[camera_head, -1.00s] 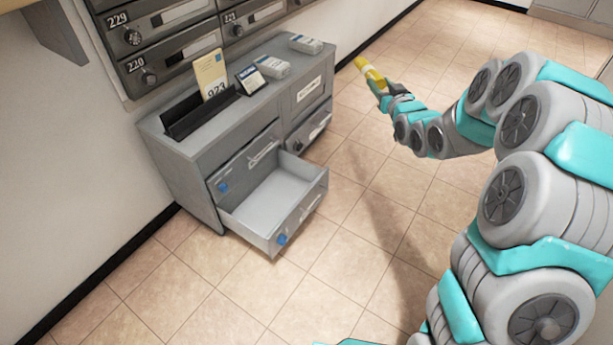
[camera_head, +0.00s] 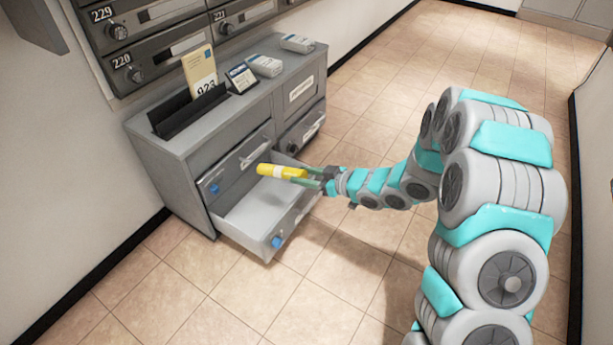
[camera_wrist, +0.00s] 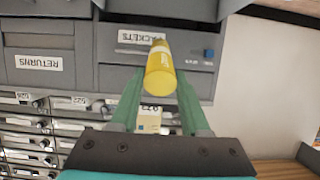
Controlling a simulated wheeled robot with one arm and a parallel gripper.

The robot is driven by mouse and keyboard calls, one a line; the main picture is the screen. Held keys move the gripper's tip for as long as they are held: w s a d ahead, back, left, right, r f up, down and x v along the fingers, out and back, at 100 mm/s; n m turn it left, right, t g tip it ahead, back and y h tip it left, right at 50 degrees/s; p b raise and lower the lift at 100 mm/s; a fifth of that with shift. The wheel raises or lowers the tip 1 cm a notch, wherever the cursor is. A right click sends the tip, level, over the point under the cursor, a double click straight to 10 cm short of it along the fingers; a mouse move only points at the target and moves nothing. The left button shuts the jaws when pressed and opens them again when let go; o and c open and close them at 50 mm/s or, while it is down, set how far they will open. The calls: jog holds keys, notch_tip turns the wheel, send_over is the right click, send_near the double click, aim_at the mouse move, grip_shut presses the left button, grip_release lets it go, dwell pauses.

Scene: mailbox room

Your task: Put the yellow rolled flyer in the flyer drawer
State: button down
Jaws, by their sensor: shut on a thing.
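The yellow rolled flyer (camera_head: 282,172), a short tube with a pale band, is held in the air over the open drawer (camera_head: 284,232). My gripper (camera_head: 302,178) is shut on its right end, and the roll lies roughly level, pointing left. In the wrist view the flyer (camera_wrist: 160,70) sticks out between the two green fingers of my gripper (camera_wrist: 160,88). The open drawer is grey, appears empty inside, and has a blue knob on its front. No readable label shows on this drawer in the head view.
The grey cabinet (camera_head: 175,158) stands against the wall. On its top are a black holder (camera_head: 188,112) with a yellow card, a small sign and two pale devices. A second lower compartment (camera_head: 303,128) at right is closed. Mailboxes (camera_head: 150,50) hang above. The tiled floor in front is clear.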

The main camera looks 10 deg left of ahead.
jog(key=w+a+f+b, duration=0.2)
jog(key=a+f+b, duration=0.3)
jog(key=f, duration=0.5)
jog(key=shift+w+a, duration=0.4)
jog(key=shift+a, duration=0.45)
jog(key=shift+f, duration=0.1)
jog(key=shift+c, duration=1.5)
grip_release()
jog(key=shift+d, duration=0.1)
jog(key=shift+p+v, duration=0.55)
jog(key=shift+v, duration=3.25)
